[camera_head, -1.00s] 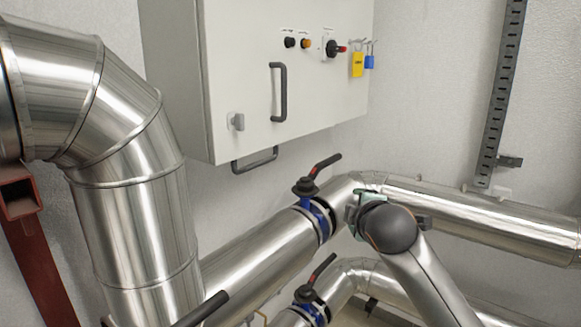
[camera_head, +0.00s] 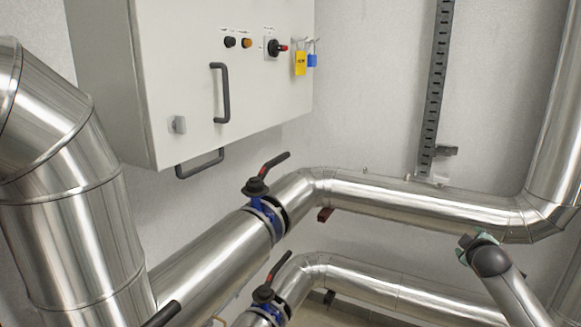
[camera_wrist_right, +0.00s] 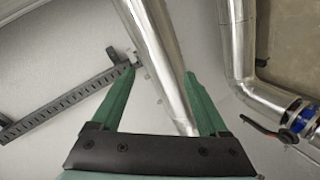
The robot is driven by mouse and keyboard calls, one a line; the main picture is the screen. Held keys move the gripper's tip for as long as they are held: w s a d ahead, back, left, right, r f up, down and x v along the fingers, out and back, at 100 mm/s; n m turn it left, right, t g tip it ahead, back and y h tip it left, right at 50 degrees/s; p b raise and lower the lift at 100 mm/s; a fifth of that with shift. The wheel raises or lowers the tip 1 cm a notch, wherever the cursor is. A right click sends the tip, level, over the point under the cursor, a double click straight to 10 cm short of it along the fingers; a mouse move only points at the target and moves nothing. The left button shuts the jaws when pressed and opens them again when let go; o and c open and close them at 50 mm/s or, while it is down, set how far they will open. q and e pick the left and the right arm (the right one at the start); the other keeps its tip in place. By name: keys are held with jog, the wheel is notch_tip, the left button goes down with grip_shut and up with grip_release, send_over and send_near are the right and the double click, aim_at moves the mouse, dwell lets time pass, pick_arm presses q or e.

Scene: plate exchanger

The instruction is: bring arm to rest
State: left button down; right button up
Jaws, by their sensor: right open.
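My right arm comes in at the lower right of the head view, its wrist in front of the silver pipes. My right gripper (camera_wrist_right: 162,82) shows in the right wrist view with two green fingers spread wide and nothing held between them. A silver pipe (camera_wrist_right: 158,50) passes behind the gap between the fingers; I cannot tell how far off it is. In the head view the fingers are mostly hidden behind the wrist. My left gripper is not in view.
A grey cabinet (camera_head: 240,95) with a yellow padlock (camera_head: 300,63) and a blue padlock (camera_head: 312,60) hangs on the wall. Two valves with black and red handles, an upper one (camera_head: 262,188) and a lower one (camera_head: 268,292), sit on the pipes. A perforated rail (camera_head: 436,90) runs up the wall.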

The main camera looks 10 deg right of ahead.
jog(key=w+a+r+m+t+y, duration=0.2)
jog(key=w+a+r+t, duration=0.25)
jog(key=r, duration=0.25)
jog(key=s+a+f+g+y, duration=0.1)
jog(key=s+a+f+y, duration=0.1)
jog(key=s+a+f, duration=0.35)
jog(key=s+a+f+n+y, duration=0.1)
jog(key=s+a+f, duration=0.1)
jog(key=a+f, duration=0.65)
jog(key=s+a+f+g+y, duration=0.1)
jog(key=s+a+f+y, duration=0.15)
jog(key=f, duration=0.75)
jog(key=s+a+f+m+g, duration=0.1)
jog(key=s+a+f, duration=0.3)
jog(key=s, duration=0.5)
jog(key=s+a+f+g+y, duration=0.1)
jog(key=s+a+f+g, duration=0.1)
jog(key=s+a+f, duration=0.3)
jog(key=s+a+f+m+g+y, duration=0.1)
jog(key=s+a+f, duration=0.4)
jog(key=s+a, duration=0.4)
jog(key=s, duration=0.5)
jog(key=shift+a+m, duration=0.2)
jog(key=shift+m, duration=0.1)
jog(key=shift+y, duration=0.25)
